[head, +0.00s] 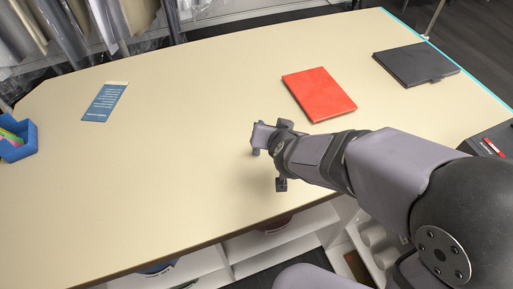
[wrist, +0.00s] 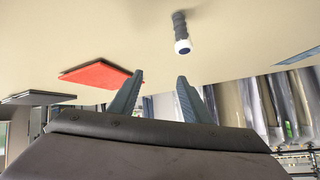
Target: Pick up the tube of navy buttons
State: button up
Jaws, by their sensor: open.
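A dark tube with a white end and a blue dot (wrist: 182,32), which looks like the tube of navy buttons, shows in the wrist view at the top, right of centre. It lies beyond my open fingertips and apart from them. I do not make it out in the head view; my gripper or arm may hide it. My gripper (head: 258,138) is over the middle of the table in the head view. In the wrist view my gripper (wrist: 160,78) shows its two fingers spread with nothing between them.
A red folder (head: 318,94) and a black folder (head: 416,64) lie on the cream table (head: 190,150). A blue leaflet (head: 104,102) and a blue box (head: 16,141) of coloured items are at the left. Garments (head: 70,30) hang behind. The table's left middle is clear.

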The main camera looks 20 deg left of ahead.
jog(key=a, duration=0.1)
jog(key=s+a+t, duration=0.1)
jog(key=a+t, duration=0.1)
jog(key=shift+s+a+f+h, duration=0.25)
jog(key=shift+s+f+h, duration=0.05)
jog(key=s+f, duration=0.1)
jog(key=s+f+t+h, duration=0.1)
jog(key=f, duration=0.1)
jog(key=s+f+t+h, duration=0.1)
jog(key=f, duration=0.1)
jog(key=shift+a+m+b, duration=0.1)
jog(key=shift+m+b, duration=0.2)
jog(key=shift+b, duration=0.1)
jog(key=shift+p+x, duration=1.2)
jog(key=shift+x, duration=2.55)
jog(key=shift+r, duration=0.1)
grip_shut()
